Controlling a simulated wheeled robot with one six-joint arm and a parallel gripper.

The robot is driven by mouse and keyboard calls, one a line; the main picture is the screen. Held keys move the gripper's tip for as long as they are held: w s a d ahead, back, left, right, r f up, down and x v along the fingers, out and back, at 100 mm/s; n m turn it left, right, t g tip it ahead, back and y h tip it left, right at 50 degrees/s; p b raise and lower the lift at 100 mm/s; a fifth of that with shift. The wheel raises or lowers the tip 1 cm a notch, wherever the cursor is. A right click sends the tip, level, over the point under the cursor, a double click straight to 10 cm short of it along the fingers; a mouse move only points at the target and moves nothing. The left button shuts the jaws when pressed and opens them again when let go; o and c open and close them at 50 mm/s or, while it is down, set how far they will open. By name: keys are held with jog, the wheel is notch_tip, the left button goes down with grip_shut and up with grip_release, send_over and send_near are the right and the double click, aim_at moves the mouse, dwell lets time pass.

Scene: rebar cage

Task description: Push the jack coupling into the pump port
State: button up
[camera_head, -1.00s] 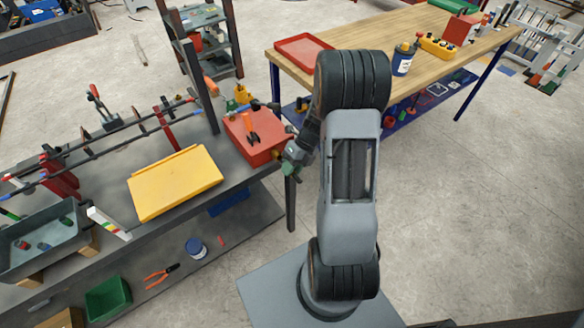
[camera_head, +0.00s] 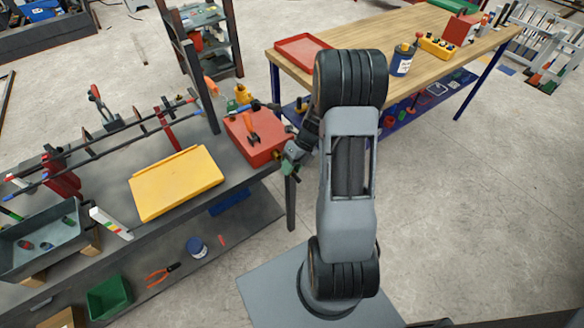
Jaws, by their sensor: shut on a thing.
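A red box-shaped unit (camera_head: 254,139), which looks like the pump, sits at the right end of the grey bench and has an orange handle (camera_head: 251,127) on top. My gripper (camera_head: 290,153) is at the right side of the red unit, at the end of my arm. It is shut on a small dark part, which I take to be the jack coupling; the gripper and arm hide most of it. The port is not clearly visible, and I cannot tell whether the coupling touches it or is inside it.
A yellow tray (camera_head: 176,182) lies on the bench left of the red unit. A grey bin (camera_head: 42,244) and a rebar cage (camera_head: 110,140) are further left. A wooden table (camera_head: 440,62) with a red tray (camera_head: 302,50) stands behind. The floor at right is clear.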

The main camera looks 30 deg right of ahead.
jog(key=shift+w+a+p, duration=0.2)
jog(key=shift+w+p, duration=0.35)
jog(key=shift+w, duration=1.2)
jog(key=o, duration=1.1)
jog(key=v, duration=1.3)
jog(key=shift+d+r, duration=0.15)
jog(key=shift+r, duration=0.25)
